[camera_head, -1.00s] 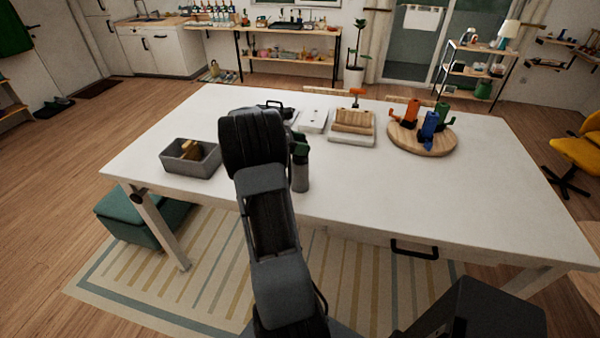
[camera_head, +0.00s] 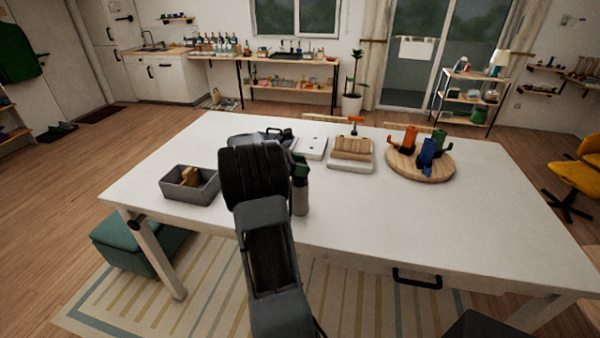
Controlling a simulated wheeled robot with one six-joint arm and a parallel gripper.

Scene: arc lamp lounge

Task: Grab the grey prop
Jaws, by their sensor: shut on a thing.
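The grey prop appears to be a grey bottle-like cylinder (camera_head: 301,197) with a dark green top. It is upright, just right of my arm's wrist, over the near-middle part of the white table (camera_head: 420,225). My gripper (camera_head: 291,165) is at its upper part and mostly hidden behind my own wrist, shut on it. The fingertips do not show clearly. Whether the cylinder's base touches the table is hard to tell.
A grey bin (camera_head: 205,193) with a tan thing inside stands at left. Behind are a white board (camera_head: 313,150), a wooden block (camera_head: 352,147) on a white base, and a round wooden board (camera_head: 440,170) with orange, blue and green items. The table's right side is clear.

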